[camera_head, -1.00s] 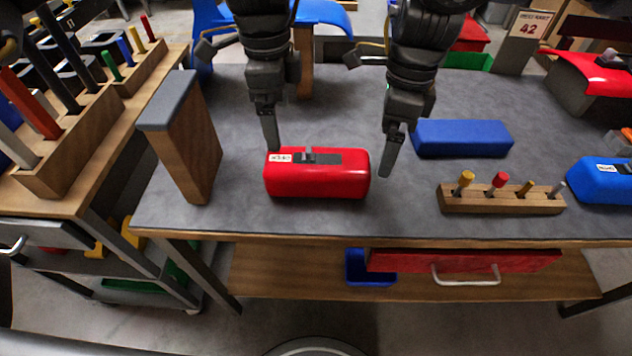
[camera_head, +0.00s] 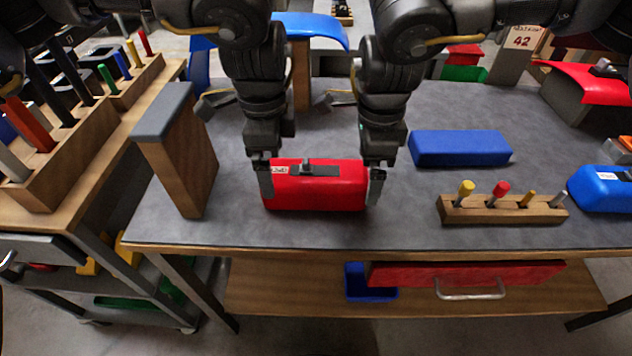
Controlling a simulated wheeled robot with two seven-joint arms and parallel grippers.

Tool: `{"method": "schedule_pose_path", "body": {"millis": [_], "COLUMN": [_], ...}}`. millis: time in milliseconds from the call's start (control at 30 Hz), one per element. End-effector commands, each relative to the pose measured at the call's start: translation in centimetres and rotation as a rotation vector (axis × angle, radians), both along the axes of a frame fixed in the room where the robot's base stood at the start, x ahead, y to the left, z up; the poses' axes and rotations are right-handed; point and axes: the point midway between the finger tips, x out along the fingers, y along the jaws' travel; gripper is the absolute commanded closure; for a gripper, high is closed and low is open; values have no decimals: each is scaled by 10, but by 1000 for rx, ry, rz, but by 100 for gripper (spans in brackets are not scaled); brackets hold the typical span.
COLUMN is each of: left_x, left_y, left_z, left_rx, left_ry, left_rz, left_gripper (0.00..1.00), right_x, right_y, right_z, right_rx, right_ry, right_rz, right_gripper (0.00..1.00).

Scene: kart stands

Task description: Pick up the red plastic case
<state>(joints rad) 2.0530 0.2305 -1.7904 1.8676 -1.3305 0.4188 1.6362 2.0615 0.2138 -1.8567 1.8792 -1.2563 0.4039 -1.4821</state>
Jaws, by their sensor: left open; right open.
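The red plastic case (camera_head: 316,194) lies on the grey workbench top (camera_head: 400,215), near its front edge. It has a dark latch or handle on top and a white label at its left end. My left gripper (camera_head: 265,184) is at the case's left end, its visible finger close against that end. My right gripper (camera_head: 376,187) is at the right end, its finger close beside it. Both are open. I cannot tell whether the fingers touch the case. Part of each end is hidden behind the fingers.
A wooden block with a grey top (camera_head: 178,150) stands left of the case. A blue block (camera_head: 459,148) and a wooden rack with several tools (camera_head: 480,212) are to the right, with a blue case (camera_head: 603,188) beyond. The bench front is clear.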

Motion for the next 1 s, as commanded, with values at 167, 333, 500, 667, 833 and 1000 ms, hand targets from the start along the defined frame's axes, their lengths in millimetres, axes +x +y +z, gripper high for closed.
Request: {"method": "schedule_pose_path", "body": {"millis": [167,333,500,667,833,1000], "left_x": [0,0,0,0,0,0], "left_y": [0,0,0,0,0,0], "left_z": [-28,-45,-51,-52,-52,-52], "left_rx": [1,1,0,0,0,0], "left_ry": [1,1,-1,-1,-1,-1], "left_rz": [-1,0,0,0,0,0], "left_gripper": [0,0,0,0,8,30], "right_x": [-1,0,0,0,0,0], "right_y": [0,0,0,0,0,0], "right_z": [-28,-45,-51,-52,-52,-52], "right_rx": [-1,0,1,1,1,1], "right_ry": [2,1,0,0,0,0], "right_rz": [0,0,-1,-1,-1,-1], "right_gripper": [0,0,0,0,8,30]}}
